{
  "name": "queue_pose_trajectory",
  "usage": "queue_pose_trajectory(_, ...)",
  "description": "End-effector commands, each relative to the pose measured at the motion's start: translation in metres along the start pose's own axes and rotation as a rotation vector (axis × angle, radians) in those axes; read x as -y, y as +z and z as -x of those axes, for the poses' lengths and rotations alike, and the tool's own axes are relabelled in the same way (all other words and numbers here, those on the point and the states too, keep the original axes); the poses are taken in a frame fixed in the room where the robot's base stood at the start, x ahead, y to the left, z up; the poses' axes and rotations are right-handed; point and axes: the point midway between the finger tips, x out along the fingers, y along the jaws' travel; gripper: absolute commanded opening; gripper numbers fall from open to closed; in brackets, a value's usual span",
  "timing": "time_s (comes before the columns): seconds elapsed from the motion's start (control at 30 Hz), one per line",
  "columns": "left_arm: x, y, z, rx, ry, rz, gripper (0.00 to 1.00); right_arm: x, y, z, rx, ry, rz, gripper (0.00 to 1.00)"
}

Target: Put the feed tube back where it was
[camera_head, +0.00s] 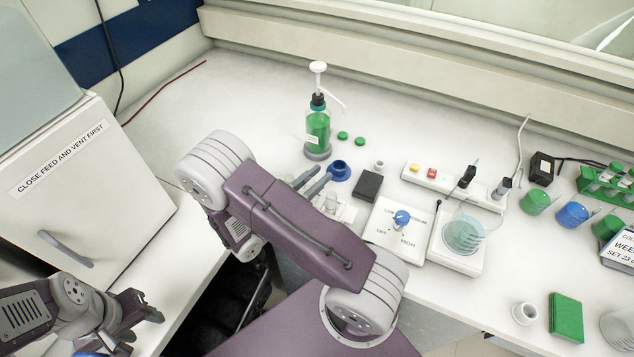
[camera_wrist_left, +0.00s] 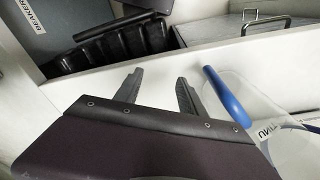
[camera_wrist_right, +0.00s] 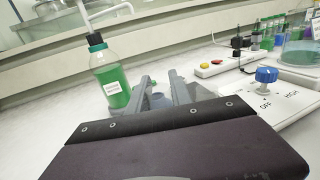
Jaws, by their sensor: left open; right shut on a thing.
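My right gripper (camera_head: 314,180) is low over the bench beside a blue ring-shaped holder (camera_head: 339,170). It also shows in the right wrist view (camera_wrist_right: 161,80). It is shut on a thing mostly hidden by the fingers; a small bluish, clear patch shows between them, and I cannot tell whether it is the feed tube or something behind. Clear upright tubes (camera_head: 331,202) stand just beyond my right arm, partly hidden. My left gripper (camera_head: 150,306) is open and empty at the lower left, as in the left wrist view (camera_wrist_left: 159,82). No feed tube is clearly identifiable.
A green pump bottle (camera_head: 318,130) stands behind the right gripper. A black block (camera_head: 368,184), a blue-knobbed control box (camera_head: 386,228) and a power strip (camera_head: 450,184) are to the right. A white cabinet door (camera_head: 70,200) is at left.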

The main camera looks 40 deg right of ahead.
Motion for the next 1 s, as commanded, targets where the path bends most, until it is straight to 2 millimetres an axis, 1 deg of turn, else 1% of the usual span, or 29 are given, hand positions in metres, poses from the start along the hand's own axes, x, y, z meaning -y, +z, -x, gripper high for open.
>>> queue_pose_trajectory(0.03, 0.0, 0.0, -0.001, 0.0, 0.0, 0.0, 0.47, 0.0, -0.01, 0.0, 0.001, 0.0, 0.004, 0.0)
queue_pose_trajectory(0.1, 0.0, 0.0, -0.001, 0.0, 0.0, 0.0, 0.47, 0.0, -0.017, 0.0, 0.001, 0.0, 0.001, 0.0)
queue_pose_trajectory(0.37, 0.0, 0.0, -0.001, 0.0, 0.0, 0.0, 0.47, 0.0, -0.019, 0.0, 0.0, 0.0, -0.001, 0.0)
queue_pose_trajectory(0.47, 0.0, 0.001, -0.004, 0.0, 0.0, 0.0, 0.47, 0.0, -0.023, 0.0, 0.0, 0.0, -0.001, 0.0)
queue_pose_trajectory(0.5, 0.0, 0.001, -0.004, 0.0, 0.0, 0.0, 0.47, 0.0, -0.023, 0.0, 0.0, 0.0, -0.001, 0.28)
queue_pose_trajectory(0.53, 0.0, 0.001, -0.003, 0.0, 0.0, 0.0, 0.47, 0.0, -0.022, 0.0, 0.0, 0.0, -0.001, 0.34)
queue_pose_trajectory(0.8, 0.0, 0.0, -0.003, 0.0, 0.0, 0.0, 0.47, 0.0, -0.022, 0.0, 0.0, 0.0, -0.001, 0.34)
queue_pose_trajectory(0.9, 0.0, 0.0, 0.001, 0.0, 0.0, 0.0, 0.47, 0.0, -0.017, 0.0, 0.0, 0.0, -0.001, 0.34)
queue_pose_trajectory(1.0, 0.0, 0.0, 0.0, 0.0, 0.0, 0.0, 0.47, -0.001, -0.018, 0.012, 0.0, 0.005, -0.002, 0.34)
